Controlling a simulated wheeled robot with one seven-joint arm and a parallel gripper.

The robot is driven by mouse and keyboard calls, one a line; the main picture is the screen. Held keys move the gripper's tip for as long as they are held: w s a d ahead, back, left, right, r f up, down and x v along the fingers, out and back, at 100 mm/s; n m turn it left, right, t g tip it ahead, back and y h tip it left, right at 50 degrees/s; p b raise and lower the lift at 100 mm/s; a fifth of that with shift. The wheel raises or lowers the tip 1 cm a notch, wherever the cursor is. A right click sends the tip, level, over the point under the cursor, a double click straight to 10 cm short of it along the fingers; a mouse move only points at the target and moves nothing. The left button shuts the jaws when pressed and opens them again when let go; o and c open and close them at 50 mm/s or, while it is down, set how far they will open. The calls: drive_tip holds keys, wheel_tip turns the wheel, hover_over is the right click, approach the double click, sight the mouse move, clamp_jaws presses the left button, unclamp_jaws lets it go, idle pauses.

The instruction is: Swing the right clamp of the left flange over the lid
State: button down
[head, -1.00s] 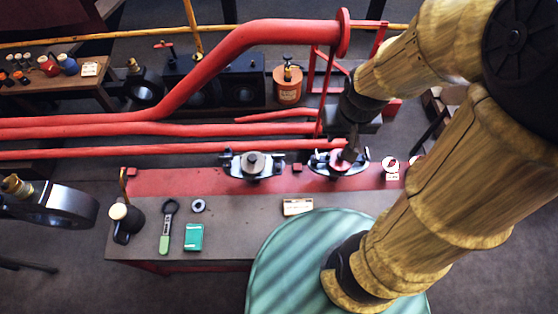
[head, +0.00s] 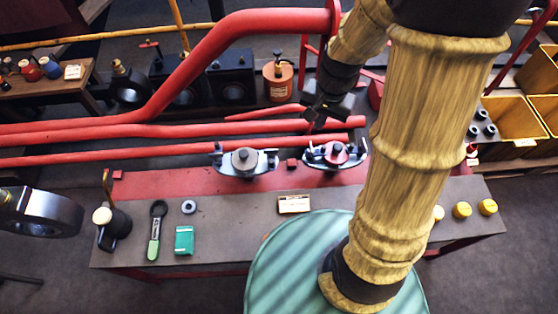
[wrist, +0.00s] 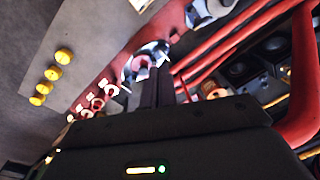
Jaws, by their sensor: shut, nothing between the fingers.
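The left flange (head: 246,174) sits on the red strip of the bench, with a grey round lid (head: 243,159) on it. Its right clamp (head: 271,158) is a small dark piece at the lid's right side; I cannot tell whether it reaches over the lid. Another clamp (head: 217,152) is at the left side. My gripper (head: 316,122) is shut and empty, above and behind the right flange, clear of the left flange. In the wrist view the shut fingers (wrist: 163,80) point towards the red-lidded flange (wrist: 141,64). The left flange (wrist: 207,12) is partly cut off at the top.
The right flange has a red lid (head: 333,154). A small red block (head: 292,163) lies between the flanges. Red pipes (head: 200,131) run behind the bench. A label card (head: 294,204), green box (head: 184,240) and green-handled tool (head: 155,230) lie in front.

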drive_tip(key=w+a+f+m+g+b, duration=0.1)
drive_tip(key=w+a+f+m+b, duration=0.1)
drive_tip(key=f, duration=0.5)
drive_tip(key=w+a+f+m+g+y+b, duration=0.1)
drive_tip(key=w+f+m+b, duration=0.3)
drive_tip(key=w+f+m, duration=0.1)
wheel_tip(320, 180, down, 2)
drive_tip(key=shift+w+a+b, duration=0.35)
drive_tip(key=shift+w+a, duration=0.05)
drive_tip(key=shift+w, duration=0.1)
drive_tip(key=s+a+f+b, duration=0.1)
drive_tip(key=s+a+f, duration=0.2)
drive_tip(key=f, duration=0.6)
drive_tip(key=shift+a+f, duration=0.4)
drive_tip(key=shift+a, duration=0.95)
drive_tip(key=shift+w+y, duration=0.1)
drive_tip(key=shift+y, duration=0.2)
